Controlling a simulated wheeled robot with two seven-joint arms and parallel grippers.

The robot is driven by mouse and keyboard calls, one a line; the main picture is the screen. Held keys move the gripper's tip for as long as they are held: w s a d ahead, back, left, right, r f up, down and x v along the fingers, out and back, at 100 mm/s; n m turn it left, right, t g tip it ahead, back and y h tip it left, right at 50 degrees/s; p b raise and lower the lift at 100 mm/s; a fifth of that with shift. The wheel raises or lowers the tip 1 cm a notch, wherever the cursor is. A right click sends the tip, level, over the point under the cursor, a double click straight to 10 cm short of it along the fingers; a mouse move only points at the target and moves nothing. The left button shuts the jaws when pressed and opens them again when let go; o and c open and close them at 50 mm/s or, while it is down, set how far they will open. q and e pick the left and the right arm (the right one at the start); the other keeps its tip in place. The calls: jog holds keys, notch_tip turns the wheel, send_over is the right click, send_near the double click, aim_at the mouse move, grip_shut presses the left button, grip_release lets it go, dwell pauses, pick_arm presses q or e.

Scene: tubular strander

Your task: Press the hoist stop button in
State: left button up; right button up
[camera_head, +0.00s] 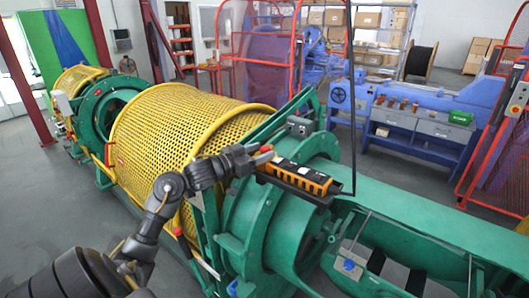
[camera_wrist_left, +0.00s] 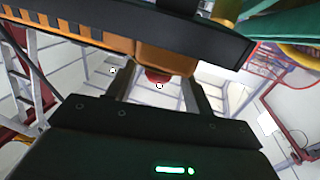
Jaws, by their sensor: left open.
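The hoist pendant (camera_head: 300,178) is an orange and black box with dark buttons, lying roughly level above the green machine housing in the head view. Its orange end (camera_wrist_left: 163,56) crosses the upper part of the left wrist view. A red stop button (camera_head: 266,149) is at the pendant's left end; it also shows in the left wrist view (camera_wrist_left: 157,76). My left gripper (camera_head: 262,157) is at that end, its two fingers (camera_wrist_left: 160,86) apart on either side of the red button. Whether a finger touches the button I cannot tell. My right gripper is not in view.
A black cable (camera_head: 352,100) hangs down to the pendant's right end. The yellow mesh drum (camera_head: 180,130) and green strander housing (camera_head: 265,225) lie below and beside my left arm. A red mesh guard (camera_head: 262,50) and blue machine (camera_head: 425,120) stand behind.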

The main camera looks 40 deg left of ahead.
pick_arm(q)
jog(key=b+v, duration=0.2)
jog(key=v, duration=0.6)
jog(key=shift+s, duration=0.3)
jog(key=shift+a+f, duration=0.1)
